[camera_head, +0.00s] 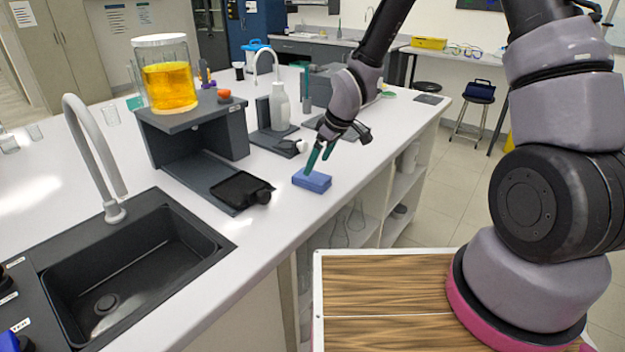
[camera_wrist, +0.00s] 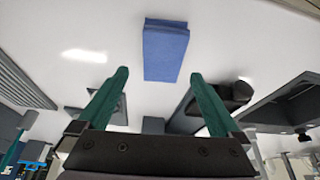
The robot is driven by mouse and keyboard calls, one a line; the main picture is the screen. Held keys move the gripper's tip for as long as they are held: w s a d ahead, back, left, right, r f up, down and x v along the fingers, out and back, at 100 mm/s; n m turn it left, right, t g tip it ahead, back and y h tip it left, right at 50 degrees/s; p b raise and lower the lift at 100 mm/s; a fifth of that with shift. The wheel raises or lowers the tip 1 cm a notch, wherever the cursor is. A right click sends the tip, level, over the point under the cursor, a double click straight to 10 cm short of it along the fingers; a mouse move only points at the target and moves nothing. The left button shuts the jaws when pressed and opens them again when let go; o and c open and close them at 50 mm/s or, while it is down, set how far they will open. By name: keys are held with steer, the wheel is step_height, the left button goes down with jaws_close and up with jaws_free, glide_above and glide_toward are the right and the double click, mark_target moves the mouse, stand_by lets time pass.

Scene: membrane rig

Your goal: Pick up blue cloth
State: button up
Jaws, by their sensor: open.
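The blue cloth (camera_head: 312,181) is a folded blue pad lying on the white counter near its front edge. It also shows in the wrist view (camera_wrist: 165,52), at the upper middle, ahead of the fingertips. My gripper (camera_head: 318,160) has two green fingers and hangs just above the cloth in the head view. In the wrist view my gripper (camera_wrist: 158,76) is open, with nothing between its fingers. The fingertips look apart from the cloth there. No part of the cloth is hidden in the wrist view.
A dark stand (camera_head: 200,125) with a beaker of yellow liquid (camera_head: 168,85) and a black item (camera_head: 243,188) on its base is left of the cloth. A white bottle (camera_head: 280,108) stands behind. A black sink (camera_head: 115,270) is at the front left.

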mark_target(312, 176)
steer(key=shift+s+x, duration=0.1)
steer(key=shift+x, duration=1.3)
steer(key=shift+s+x, duration=0.15)
steer(key=shift+x, duration=1.3)
steer(key=shift+f, duration=0.15)
steer(key=c, duration=1.2)
